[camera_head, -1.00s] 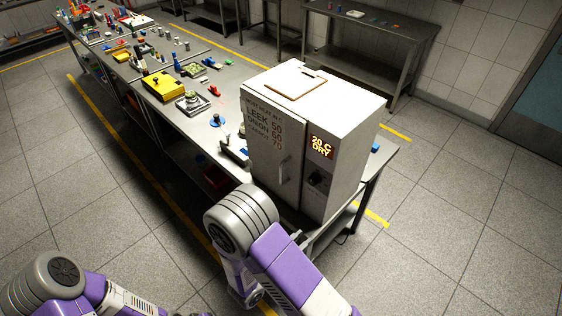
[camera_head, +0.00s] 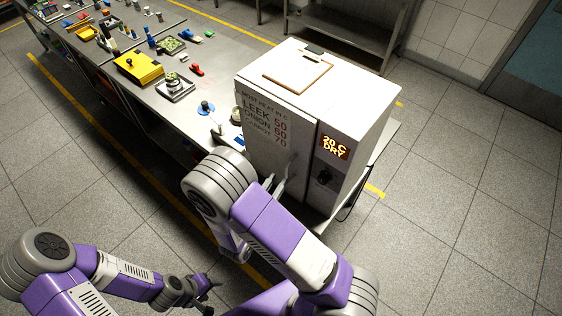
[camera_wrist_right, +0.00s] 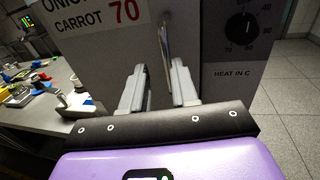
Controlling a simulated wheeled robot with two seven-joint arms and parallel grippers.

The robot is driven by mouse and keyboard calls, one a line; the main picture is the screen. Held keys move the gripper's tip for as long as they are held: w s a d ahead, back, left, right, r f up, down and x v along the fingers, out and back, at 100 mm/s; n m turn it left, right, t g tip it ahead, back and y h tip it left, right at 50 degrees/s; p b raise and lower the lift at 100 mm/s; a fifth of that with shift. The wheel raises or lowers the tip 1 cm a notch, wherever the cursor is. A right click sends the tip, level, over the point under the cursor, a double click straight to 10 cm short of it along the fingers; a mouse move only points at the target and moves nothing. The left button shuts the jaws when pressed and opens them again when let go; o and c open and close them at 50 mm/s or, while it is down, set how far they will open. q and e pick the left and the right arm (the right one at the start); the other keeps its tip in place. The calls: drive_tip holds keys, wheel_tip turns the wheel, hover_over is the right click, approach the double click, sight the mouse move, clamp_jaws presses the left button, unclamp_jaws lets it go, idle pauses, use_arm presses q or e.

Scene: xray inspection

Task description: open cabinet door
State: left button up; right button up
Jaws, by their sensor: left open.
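The white cabinet (camera_head: 277,100) stands on the near right end of the table, its door (camera_head: 263,135) shut. In the right wrist view the upright metal door handle (camera_wrist_right: 166,45) shows ahead. My right gripper (camera_head: 280,178) is at the door front. In its wrist view the two fingers of the right gripper (camera_wrist_right: 158,75) are apart, with the handle's lower part between them in the picture, closer to the right finger. I cannot tell whether they touch it. My left gripper (camera_head: 205,288) is open and empty, low over the floor at the lower left.
A control panel with a "20 C DRY" display (camera_head: 335,147) and a black dial (camera_head: 325,176) is right of the door. A clipboard (camera_head: 298,72) lies on the cabinet top. A yellow box (camera_head: 138,68) and several small items lie on the table (camera_head: 205,80). Floor is clear at right.

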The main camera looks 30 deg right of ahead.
sight(286, 172)
drive_tip(key=x, duration=0.4)
drive_tip(key=shift+s+d+r+p, duration=0.2)
drive_tip(key=shift+d+p, duration=0.2)
drive_tip(key=shift+d, duration=0.2)
drive_tip(key=shift+w+d, duration=0.35)
drive_tip(key=shift+s, duration=0.1)
drive_tip(key=shift+c, duration=0.3)
clamp_jaws()
